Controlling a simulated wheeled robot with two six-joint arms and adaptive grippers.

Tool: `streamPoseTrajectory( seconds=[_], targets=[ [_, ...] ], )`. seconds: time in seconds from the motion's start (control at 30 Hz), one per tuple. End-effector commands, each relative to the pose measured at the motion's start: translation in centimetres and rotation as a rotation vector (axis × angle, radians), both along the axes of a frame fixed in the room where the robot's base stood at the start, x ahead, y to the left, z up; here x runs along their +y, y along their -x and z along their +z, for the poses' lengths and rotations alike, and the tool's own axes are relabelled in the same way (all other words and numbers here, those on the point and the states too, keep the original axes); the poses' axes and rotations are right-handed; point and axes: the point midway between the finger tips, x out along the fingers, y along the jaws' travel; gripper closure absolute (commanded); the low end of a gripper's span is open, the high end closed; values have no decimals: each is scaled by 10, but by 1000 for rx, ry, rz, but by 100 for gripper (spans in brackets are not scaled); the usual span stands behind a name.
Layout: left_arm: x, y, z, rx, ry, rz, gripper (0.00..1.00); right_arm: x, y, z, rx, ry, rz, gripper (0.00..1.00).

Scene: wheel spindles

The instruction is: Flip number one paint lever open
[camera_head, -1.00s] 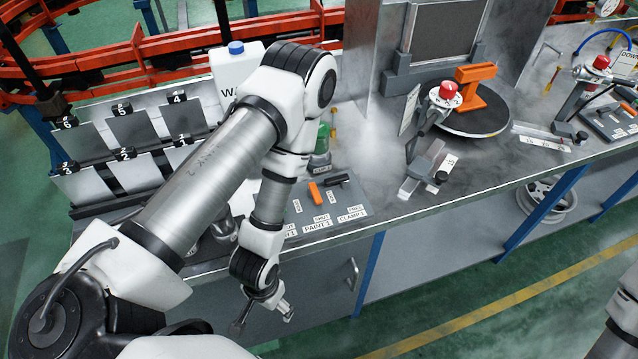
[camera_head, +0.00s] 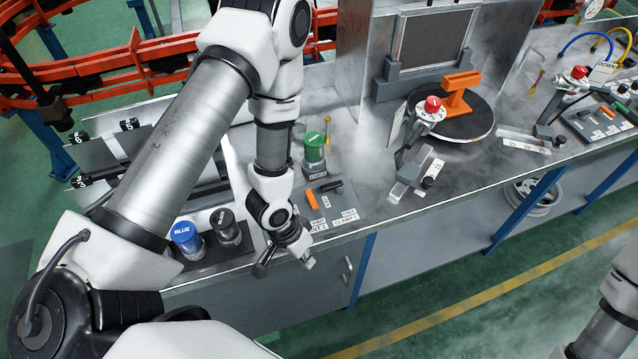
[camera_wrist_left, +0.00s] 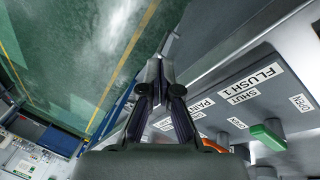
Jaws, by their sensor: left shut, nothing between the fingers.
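In the left wrist view the shut fingers (camera_wrist_left: 160,75) point past the panel edge. There the orange lever (camera_wrist_left: 222,141) is mostly hidden behind my gripper, and a green lever (camera_wrist_left: 268,135) stands near the FLUSH 1 label (camera_wrist_left: 253,81). My right gripper is out of view.
Blue (camera_head: 186,237) and black (camera_head: 224,225) paint cups stand left of my gripper. A green-topped cup (camera_head: 314,148) stands behind the panel. A small clamp device (camera_head: 415,172) and a turntable (camera_head: 463,122) with an orange part are to the right. Free floor lies before the bench.

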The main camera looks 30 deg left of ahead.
Motion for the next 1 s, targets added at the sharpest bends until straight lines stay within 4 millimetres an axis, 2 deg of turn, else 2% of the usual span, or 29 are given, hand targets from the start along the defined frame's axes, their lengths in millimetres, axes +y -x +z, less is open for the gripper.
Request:
streamPoseTrajectory(
  seconds=[0.03,0.2,0.3,0.4,0.5,0.77,0.87,1.0],
  targets=[
    [-2,-24,11,-39,23,-59,100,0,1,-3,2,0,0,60],
    [9,-93,62,-162,-2,-306,100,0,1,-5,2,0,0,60],
    [25,-126,89,-230,-69,-410,100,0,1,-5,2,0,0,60],
    [37,-146,107,-275,-123,-470,100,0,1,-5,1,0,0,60],
    [42,-155,115,-294,-149,-495,100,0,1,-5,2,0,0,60],
    [42,-155,115,-295,-150,-499,100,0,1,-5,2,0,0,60],
    [41,-155,110,-294,-150,-501,100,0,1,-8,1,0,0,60],
    [38,-159,91,-292,-150,-500,100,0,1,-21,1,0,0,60]
  ],
)
